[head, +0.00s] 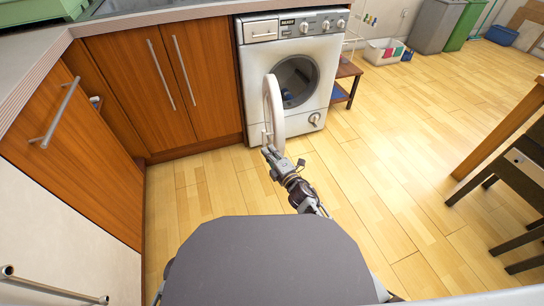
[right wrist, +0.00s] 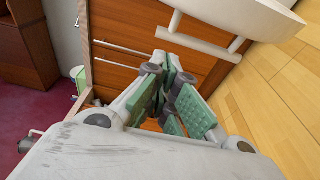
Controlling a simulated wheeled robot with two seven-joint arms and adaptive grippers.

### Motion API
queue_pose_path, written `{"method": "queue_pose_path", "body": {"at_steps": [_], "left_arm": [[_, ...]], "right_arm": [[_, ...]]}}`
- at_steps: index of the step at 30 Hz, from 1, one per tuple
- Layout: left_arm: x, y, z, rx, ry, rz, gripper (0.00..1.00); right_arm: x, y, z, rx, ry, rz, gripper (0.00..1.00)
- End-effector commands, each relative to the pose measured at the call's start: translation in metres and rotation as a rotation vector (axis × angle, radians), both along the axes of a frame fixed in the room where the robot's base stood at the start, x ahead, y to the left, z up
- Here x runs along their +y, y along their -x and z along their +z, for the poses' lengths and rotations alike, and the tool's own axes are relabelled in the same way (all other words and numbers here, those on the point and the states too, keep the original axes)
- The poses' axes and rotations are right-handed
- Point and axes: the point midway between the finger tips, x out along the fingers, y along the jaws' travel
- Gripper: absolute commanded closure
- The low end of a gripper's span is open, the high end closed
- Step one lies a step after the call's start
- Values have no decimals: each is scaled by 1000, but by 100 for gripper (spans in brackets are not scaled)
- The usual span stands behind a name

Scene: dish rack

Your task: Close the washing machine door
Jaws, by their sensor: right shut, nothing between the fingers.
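The white washing machine (head: 325,55) stands at the end of the cabinets. Its round door (head: 273,100) is open, swung out toward me and seen nearly edge-on at the left of the drum opening (head: 295,80). My right gripper (head: 268,150) is just below the lower end of the door. In the right wrist view its fingers (right wrist: 174,62) are shut and empty, and a curved white part, which looks like the door rim (right wrist: 235,14), passes just beyond the tips. I cannot tell whether they touch. My left gripper is not in view.
Wooden cabinets (head: 150,85) with metal handles line the left, close to the door. A small wooden shelf (head: 346,80) stands right of the machine. The wooden floor (head: 370,180) is clear in the middle. A table and chair (head: 510,180) stand at the right.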

Motion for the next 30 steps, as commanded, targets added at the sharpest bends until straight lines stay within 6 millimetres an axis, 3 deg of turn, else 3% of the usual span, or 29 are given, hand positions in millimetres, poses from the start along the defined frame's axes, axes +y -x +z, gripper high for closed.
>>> {"method": "queue_pose_path", "body": {"at_steps": [24,30], "left_arm": [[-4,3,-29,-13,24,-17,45],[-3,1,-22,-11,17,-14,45]], "right_arm": [[33,-62,0,-2,0,1,100],[8,-64,1,0,1,0,100]]}}
